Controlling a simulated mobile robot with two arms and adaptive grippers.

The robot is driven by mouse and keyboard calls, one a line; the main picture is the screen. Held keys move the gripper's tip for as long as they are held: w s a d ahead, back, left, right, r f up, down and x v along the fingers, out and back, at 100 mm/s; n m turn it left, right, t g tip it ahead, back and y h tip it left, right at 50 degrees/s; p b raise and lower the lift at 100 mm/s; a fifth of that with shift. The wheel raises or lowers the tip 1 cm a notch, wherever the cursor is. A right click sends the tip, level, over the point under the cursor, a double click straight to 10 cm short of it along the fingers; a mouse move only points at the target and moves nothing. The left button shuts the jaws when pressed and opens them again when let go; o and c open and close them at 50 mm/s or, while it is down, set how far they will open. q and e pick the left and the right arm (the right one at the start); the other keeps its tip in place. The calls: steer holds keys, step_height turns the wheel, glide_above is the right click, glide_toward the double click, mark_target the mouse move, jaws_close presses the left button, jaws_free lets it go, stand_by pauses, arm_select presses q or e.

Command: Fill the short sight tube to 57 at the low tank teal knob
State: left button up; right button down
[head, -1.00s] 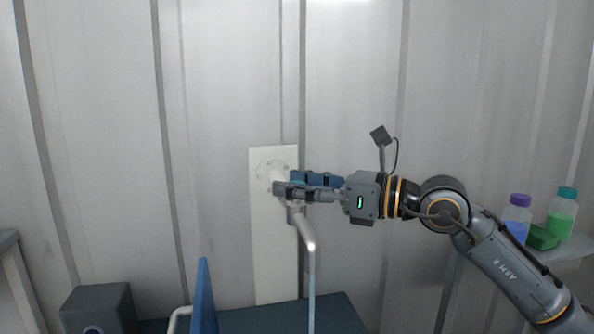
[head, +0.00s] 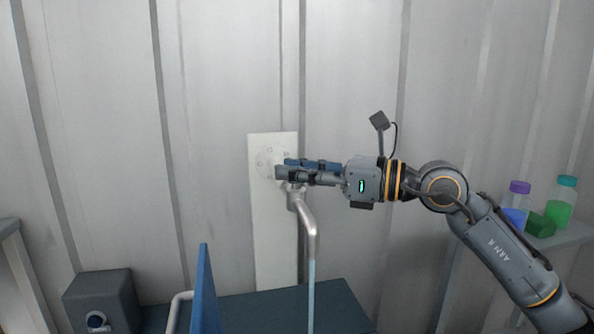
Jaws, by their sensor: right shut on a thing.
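A grey metal spout (head: 307,228) comes out of a white wall plate (head: 272,242) with a round bolted flange and bends downward. A thin pale-blue line (head: 311,290) runs straight down from its mouth; I cannot tell whether it is liquid or a tube. My right gripper (head: 281,169) reaches in from the right and is shut on the knob at the top of the spout. Its fingers hide the knob now. I cannot make out a sight tube or any scale marks. My left gripper is out of view.
A dark blue surface (head: 259,304) lies below the spout, with an upright blue panel (head: 204,292) and a pale bent rail (head: 175,309) nearby. A dark box (head: 104,292) is at lower left. A right shelf (head: 566,236) holds a purple-capped bottle (head: 517,207), a teal-capped bottle (head: 562,204) and a green block (head: 541,225).

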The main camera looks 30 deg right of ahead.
steer(key=n+g+y, duration=0.2)
steer(key=shift+r+y, duration=0.1)
steer(key=shift+y, duration=0.2)
steer(key=n+g+y, duration=0.2)
steer(key=n+g, duration=0.1)
steer(key=g, duration=0.1)
steer(key=shift+w+r, duration=0.1)
steer(key=n+g+y+p, duration=0.1)
steer(key=n+g+p, duration=0.1)
steer(key=n+g, duration=0.2)
steer(key=shift+g, duration=1.4)
steer(key=shift+n+g+p, duration=0.8)
steer(key=shift+n+g, duration=0.9)
steer(key=shift+g, duration=0.8)
steer(key=shift+f+g, duration=0.2)
steer(key=shift+g, duration=0.1)
steer(key=c, duration=1.1)
jaws_free()
steer(key=shift+o, duration=0.2)
steer(key=shift+r, duration=0.25)
step_height(320, 180, up, 10)
steer(key=shift+f, duration=0.25)
